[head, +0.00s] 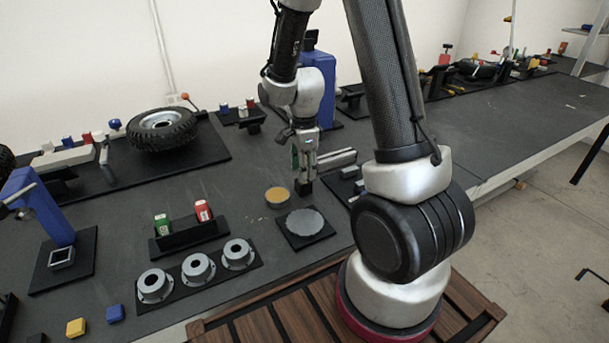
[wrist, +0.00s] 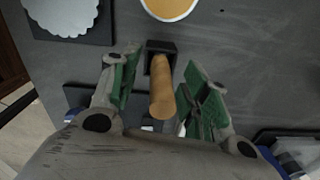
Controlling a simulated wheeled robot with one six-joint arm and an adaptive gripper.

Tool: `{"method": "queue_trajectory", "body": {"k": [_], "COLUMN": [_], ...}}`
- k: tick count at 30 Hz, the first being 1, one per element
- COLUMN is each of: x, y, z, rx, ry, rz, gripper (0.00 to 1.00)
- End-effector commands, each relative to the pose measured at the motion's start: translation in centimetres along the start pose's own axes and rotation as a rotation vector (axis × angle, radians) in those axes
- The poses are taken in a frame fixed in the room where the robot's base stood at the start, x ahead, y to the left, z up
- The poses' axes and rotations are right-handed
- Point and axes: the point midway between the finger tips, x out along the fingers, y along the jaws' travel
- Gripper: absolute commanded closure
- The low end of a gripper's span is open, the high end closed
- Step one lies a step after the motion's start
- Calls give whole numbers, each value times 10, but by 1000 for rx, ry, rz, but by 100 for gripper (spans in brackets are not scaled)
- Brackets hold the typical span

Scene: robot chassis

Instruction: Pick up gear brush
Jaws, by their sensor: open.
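The gear brush (wrist: 162,88) shows in the wrist view as a light wooden handle, its far end at a small black holder (wrist: 168,46). The bristles are not visible. My gripper (wrist: 163,70) is open, with one green-padded finger on each side of the handle. A gap shows between the handle and each finger, so it is not gripped. In the head view my gripper (head: 304,165) points down just above the black holder (head: 304,187), and the brush itself is mostly hidden by it.
A round tin with yellow-orange content (head: 277,195) and a grey gear (head: 305,222) on a black plate (head: 327,236) are close by. A silver cylinder (head: 337,158) lies just right of my gripper. Grey flanged parts (head: 198,268) and a card-box rack (head: 188,238) stand left.

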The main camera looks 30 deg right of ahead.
Motion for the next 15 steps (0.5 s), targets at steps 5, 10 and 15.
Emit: {"method": "queue_trajectory", "body": {"k": [5, 10, 15], "x": [17, 18, 18], "y": [0, 0, 0], "z": [0, 0, 0], "rx": [0, 0, 0], "ry": [0, 0, 0], "rz": [0, -1, -1], "gripper": [54, 54, 76]}}
